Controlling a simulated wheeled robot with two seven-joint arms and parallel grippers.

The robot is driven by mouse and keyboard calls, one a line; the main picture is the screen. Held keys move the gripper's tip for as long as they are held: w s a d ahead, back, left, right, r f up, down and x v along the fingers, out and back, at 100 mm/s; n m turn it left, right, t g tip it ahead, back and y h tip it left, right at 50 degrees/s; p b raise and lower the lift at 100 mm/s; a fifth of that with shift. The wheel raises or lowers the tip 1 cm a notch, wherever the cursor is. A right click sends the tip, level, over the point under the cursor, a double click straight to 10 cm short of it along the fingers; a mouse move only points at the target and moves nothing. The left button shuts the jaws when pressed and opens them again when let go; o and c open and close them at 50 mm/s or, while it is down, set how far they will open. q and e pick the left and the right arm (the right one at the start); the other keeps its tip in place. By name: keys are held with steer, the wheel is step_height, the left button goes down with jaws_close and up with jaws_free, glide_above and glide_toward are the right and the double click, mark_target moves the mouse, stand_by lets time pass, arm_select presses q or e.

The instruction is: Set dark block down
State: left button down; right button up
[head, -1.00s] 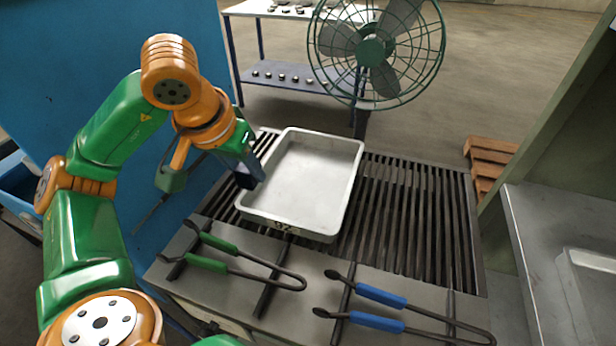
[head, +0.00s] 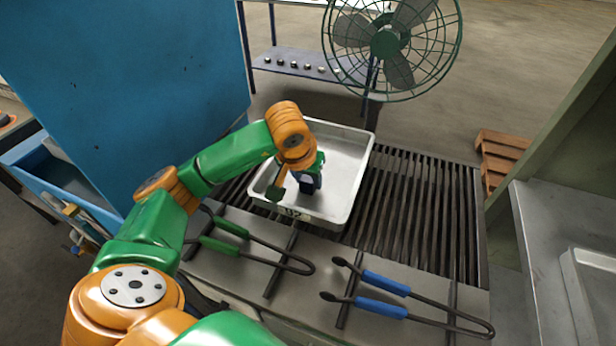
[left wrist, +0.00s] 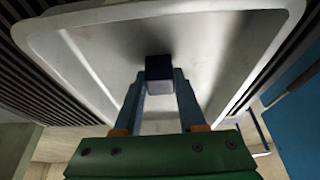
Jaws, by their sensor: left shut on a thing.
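The dark block (left wrist: 159,68) is a small dark blue-grey cube between the fingertips of my left gripper (left wrist: 160,82) in the left wrist view. In the head view my left gripper (head: 309,182) points down inside the front part of the light metal tray (head: 347,168), and my arm hides most of the block. The gripper is shut on the block. The tray floor (left wrist: 105,60) fills the wrist view around it, with a dark shadow close by the block. I cannot tell whether the block touches the floor. My right gripper is not in view.
The tray rests on a dark slatted grate (head: 420,200). Green-handled tongs (head: 222,247) and blue-handled tongs (head: 382,308) lie on the front ledge. A green fan (head: 390,45) stands behind. A blue panel (head: 120,90) is at left, and a grey bench (head: 560,240) at right.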

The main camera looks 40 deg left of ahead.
arm_select(q)
steer(key=shift+c, duration=2.4)
jaws_free()
steer(key=shift+r+p, duration=0.3)
steer(key=p+v, duration=0.1)
steer(key=v, duration=1)
steer(key=shift+s+r, duration=0.25)
steer(key=shift+r, duration=0.1)
